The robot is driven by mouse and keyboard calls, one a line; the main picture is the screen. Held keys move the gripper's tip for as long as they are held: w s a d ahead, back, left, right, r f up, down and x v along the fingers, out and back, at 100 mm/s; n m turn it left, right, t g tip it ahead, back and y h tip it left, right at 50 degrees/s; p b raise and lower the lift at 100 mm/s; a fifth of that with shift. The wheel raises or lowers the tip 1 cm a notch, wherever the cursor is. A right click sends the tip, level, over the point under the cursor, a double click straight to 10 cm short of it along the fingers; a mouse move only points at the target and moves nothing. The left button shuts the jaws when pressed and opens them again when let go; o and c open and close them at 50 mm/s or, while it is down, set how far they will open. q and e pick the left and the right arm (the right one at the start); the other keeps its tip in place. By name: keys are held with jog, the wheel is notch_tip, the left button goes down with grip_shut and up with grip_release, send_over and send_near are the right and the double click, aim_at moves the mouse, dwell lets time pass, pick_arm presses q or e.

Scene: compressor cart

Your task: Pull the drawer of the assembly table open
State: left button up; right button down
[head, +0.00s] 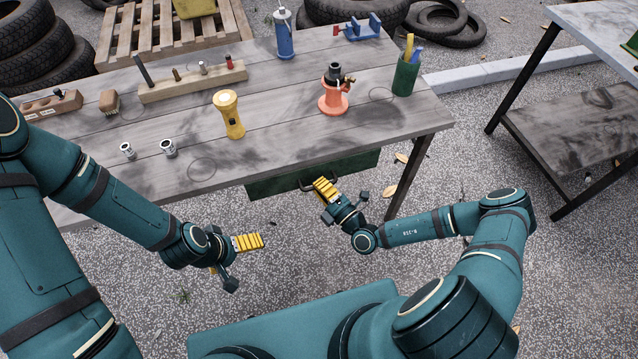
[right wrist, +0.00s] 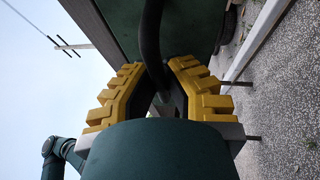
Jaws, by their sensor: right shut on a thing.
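The assembly table (head: 290,140) has a dark green drawer (head: 352,165) under its near edge. The drawer front also fills the top of the right wrist view (right wrist: 192,28). It sits close under the tabletop edge, and I see no opened interior. Its dark handle (head: 306,184) shows as a thick black bar in the right wrist view (right wrist: 151,45). My right gripper (head: 322,186) is shut on this handle, with the bar between its yellow fingers (right wrist: 160,78). My left gripper (head: 256,241) hangs apart from the table, low in front of it; its finger gap is unclear.
On the tabletop stand a yellow flashlight (head: 230,114), an orange part (head: 333,95), a green pen cup (head: 405,75), metal fittings (head: 168,148) and a wooden block (head: 195,82). A table leg (head: 409,175) stands right of the drawer. Gravel ground in front is clear.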

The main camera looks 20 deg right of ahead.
jog(key=s+p, duration=0.3)
jog(key=s, duration=2.2)
jog(key=shift+s+d, duration=0.15)
jog(key=shift+d, duration=0.2)
jog(key=c, duration=1)
grip_release()
jog(key=v, duration=1.2)
jog(key=shift+r, duration=0.1)
